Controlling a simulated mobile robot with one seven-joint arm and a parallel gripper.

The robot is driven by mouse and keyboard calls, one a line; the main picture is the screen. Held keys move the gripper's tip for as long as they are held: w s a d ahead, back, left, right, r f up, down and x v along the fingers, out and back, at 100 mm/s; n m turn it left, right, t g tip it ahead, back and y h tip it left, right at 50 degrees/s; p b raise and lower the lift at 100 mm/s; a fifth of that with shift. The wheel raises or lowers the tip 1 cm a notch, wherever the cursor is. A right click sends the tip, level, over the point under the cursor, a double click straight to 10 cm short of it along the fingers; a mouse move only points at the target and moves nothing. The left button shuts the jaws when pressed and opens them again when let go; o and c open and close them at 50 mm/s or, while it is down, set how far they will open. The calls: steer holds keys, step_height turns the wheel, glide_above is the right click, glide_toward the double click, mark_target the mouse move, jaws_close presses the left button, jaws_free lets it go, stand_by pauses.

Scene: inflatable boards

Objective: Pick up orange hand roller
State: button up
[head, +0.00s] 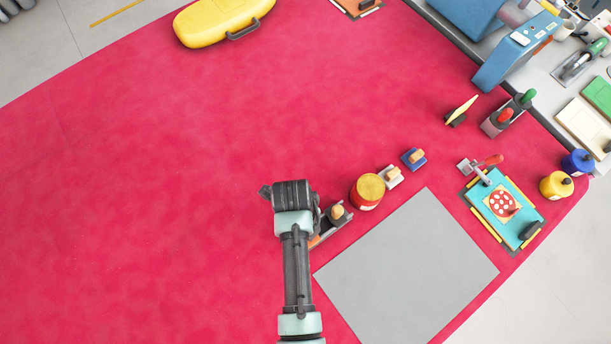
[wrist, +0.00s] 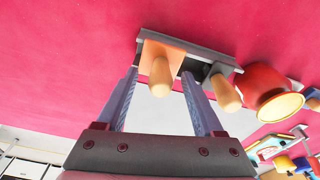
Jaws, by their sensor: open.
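The orange hand roller, an orange block with a pale wooden handle, is in the wrist view (wrist: 175,50) at upper centre, its handle pointing towards me. In the head view only a small orange part (head: 314,240) shows beside my arm; the rest is hidden. My gripper (wrist: 158,78) is open, its two fingers on either side of the roller's handle in the picture. I cannot tell whether the fingers touch it or how far they reach around it. In the head view my gripper (head: 317,214) is mostly hidden by my wrist.
A dark tool with a wooden handle (wrist: 225,93) sits close to the roller's right. Beyond it stands a red tin (head: 366,193), then white and blue (head: 413,159) hand tools. A grey sheet (head: 410,265) lies right.

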steer(key=shift+d+f, duration=0.1)
steer(key=shift+f, duration=0.85)
jaws_close()
